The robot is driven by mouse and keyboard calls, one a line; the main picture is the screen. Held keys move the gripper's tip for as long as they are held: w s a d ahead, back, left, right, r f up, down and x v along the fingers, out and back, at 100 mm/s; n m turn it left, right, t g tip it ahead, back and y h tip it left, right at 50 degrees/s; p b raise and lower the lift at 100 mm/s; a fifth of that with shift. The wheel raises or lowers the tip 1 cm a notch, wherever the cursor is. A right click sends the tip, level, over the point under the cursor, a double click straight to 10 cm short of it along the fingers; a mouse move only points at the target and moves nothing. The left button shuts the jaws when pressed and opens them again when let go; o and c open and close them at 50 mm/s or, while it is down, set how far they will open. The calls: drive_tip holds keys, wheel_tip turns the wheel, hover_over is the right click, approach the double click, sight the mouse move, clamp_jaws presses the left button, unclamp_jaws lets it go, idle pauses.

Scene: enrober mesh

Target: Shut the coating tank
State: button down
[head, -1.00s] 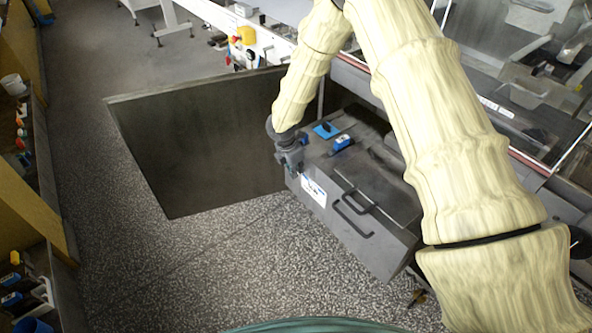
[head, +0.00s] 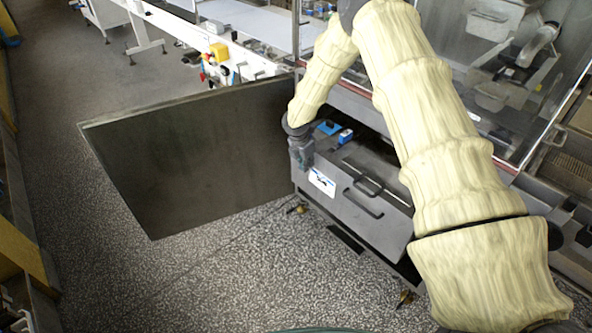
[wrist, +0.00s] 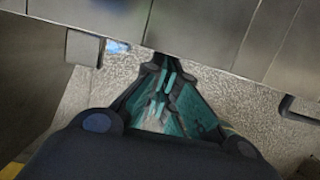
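The coating tank (head: 375,235) is a grey metal box on castors at the machine's front. A large dark door panel (head: 200,155) stands swung out to the left.
Blue items (head: 345,136) lie on top of the tank near the machine. Speckled floor (head: 260,260) is open in front. A white conveyor table (head: 250,20) stands behind the door panel. A shelf edge (head: 20,230) runs along the far left.

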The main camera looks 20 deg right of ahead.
sight(330, 148)
drive_tip(key=w+d, duration=0.1)
drive_tip(key=d, duration=0.3)
drive_tip(key=w+d, duration=0.2)
drive_tip(key=d, duration=0.2)
drive_tip(key=w+d+b, duration=0.1)
drive_tip(key=d, duration=0.3)
drive_tip(key=shift+w, duration=0.25)
